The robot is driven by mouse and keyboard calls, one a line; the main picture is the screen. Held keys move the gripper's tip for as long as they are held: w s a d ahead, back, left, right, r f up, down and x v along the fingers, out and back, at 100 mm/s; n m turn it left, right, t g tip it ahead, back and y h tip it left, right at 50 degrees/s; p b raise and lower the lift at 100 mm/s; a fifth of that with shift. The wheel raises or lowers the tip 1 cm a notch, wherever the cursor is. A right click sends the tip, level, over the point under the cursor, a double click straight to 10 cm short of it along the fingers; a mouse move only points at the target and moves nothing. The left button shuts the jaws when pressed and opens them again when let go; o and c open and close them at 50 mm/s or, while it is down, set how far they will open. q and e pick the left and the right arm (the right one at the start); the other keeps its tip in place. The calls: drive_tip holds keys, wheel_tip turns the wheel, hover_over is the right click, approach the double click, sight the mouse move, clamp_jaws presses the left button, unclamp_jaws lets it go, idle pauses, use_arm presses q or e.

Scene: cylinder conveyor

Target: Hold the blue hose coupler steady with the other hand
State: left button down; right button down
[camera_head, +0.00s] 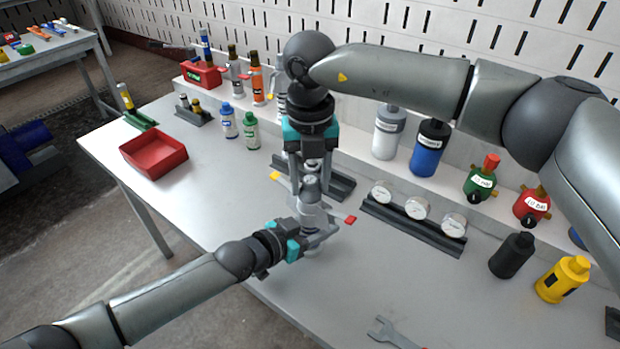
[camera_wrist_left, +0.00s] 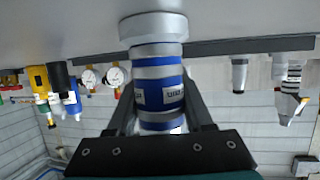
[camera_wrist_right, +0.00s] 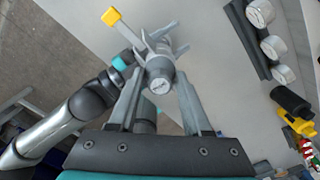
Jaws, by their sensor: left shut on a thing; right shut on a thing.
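The blue hose coupler (camera_wrist_left: 158,95) shows in the left wrist view as a blue cylinder with silver bands and a printed label. It is between the fingers of my left gripper (camera_head: 318,238), which is shut on it from the side, low over the table. A wide grey-white collar (camera_wrist_left: 153,28) sits at its end. My right gripper (camera_head: 311,183) comes down from above and is shut on a silver fitting (camera_head: 312,192). The fitting's round white end face (camera_wrist_right: 160,86) shows between the fingers in the right wrist view. In the head view the coupler's blue is hidden.
The grey table (camera_head: 225,200) is clear left of the grippers. A red tray (camera_head: 153,152) stands at the left. A rack of gauges (camera_head: 416,209), a black bottle (camera_head: 512,256) and a yellow bottle (camera_head: 563,280) stand at the right. A wrench (camera_head: 390,333) lies in front.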

sight(310, 179)
drive_tip(key=shift+r, duration=0.3)
drive_tip(key=shift+r, duration=0.35)
drive_tip(key=shift+r, duration=0.15)
drive_tip(key=shift+r, duration=0.4)
drive_tip(key=shift+r, duration=0.2)
use_arm(q)
drive_tip(key=shift+c, duration=1)
unclamp_jaws()
use_arm(e)
wheel_tip(310, 179, up, 8)
idle(0.5)
drive_tip(key=shift+r, duration=0.1)
